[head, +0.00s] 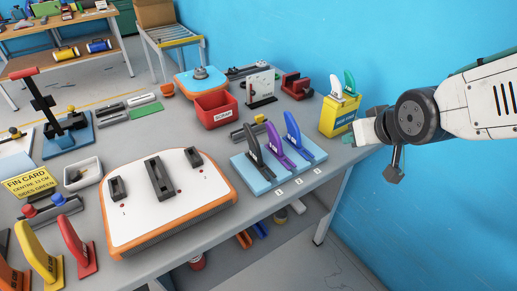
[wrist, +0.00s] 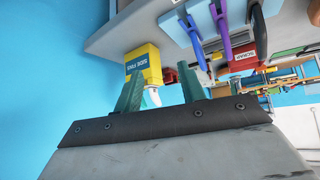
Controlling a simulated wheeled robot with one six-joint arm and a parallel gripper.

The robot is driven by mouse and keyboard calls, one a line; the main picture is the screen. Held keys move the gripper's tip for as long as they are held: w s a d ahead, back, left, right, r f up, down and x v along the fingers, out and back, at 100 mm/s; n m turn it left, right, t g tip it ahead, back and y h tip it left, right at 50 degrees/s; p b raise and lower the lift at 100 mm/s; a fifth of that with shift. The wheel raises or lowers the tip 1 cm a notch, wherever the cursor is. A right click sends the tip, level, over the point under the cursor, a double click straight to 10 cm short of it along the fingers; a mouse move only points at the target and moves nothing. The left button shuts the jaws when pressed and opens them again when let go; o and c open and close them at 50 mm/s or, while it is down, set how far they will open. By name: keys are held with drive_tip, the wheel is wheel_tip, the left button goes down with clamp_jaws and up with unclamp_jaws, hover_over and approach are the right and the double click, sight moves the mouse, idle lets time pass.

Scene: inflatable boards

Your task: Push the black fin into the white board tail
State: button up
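The black fin (head: 253,147) stands upright in the light-blue rack (head: 262,184), at the left end beside a purple fin (head: 275,145) and a blue fin (head: 295,135). In the wrist view the black fin (wrist: 260,32) shows at the upper right, upside down. The white board tail (head: 190,198) has an orange edge and lies left of the rack. It carries a long dark fin box (head: 158,178) in the middle and a smaller one on each side. My gripper (wrist: 160,84) is open, its green fingers apart and empty, to the right of the rack near the yellow box.
A yellow side-fins box (head: 338,116) with white and green fins stands close to my gripper. A red scrap bin (head: 216,112) is behind the rack. Red and yellow fins (head: 75,248) stand at the front left. The blue wall is close on the right.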

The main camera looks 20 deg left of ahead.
drive_tip(key=w+a+f+n+y, duration=0.2)
drive_tip(key=a+f+y, duration=0.15)
drive_tip(key=a, duration=0.75)
drive_tip(key=n+t+y, duration=0.1)
drive_tip(key=n+y, duration=0.1)
drive_tip(key=y, duration=0.2)
approach(251, 137)
drive_tip(key=shift+h, duration=0.25)
drive_tip(key=x, duration=0.4)
drive_tip(key=shift+w+d+f, duration=0.15)
drive_tip(key=shift+d+f, duration=0.1)
drive_tip(key=shift+f, duration=0.15)
drive_tip(key=shift+w+a+f, duration=0.1)
drive_tip(key=shift+a+f, duration=0.05)
drive_tip(key=shift+a, duration=0.2)
drive_tip(key=x, duration=0.7)
drive_tip(key=shift+w, duration=0.2)
drive_tip(key=shift+c, duration=0.3)
clamp_jaws()
